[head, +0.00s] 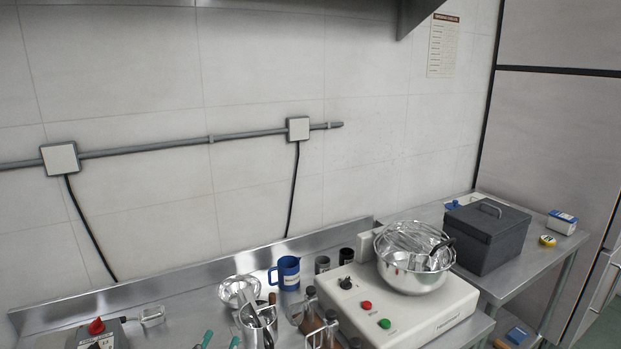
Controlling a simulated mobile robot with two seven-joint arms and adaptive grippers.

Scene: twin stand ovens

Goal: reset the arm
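Neither of my arms nor either gripper shows in the head view. The task names no object beyond the arm. Below the tiled wall, a steel counter (185,305) runs along the bottom of the view. On it stands a white machine (440,318) with a black knob, a red button and a green button. A shiny steel bowl (413,279) sits on top of the machine, with a whisk-like wire tool and a dark handle in it.
A blue jug (288,272), a steel container of utensils (259,328) and glass jars stand left of the machine. A dark grey lidded box (487,237) sits on the right counter. A shelf (419,12) overhangs at the top.

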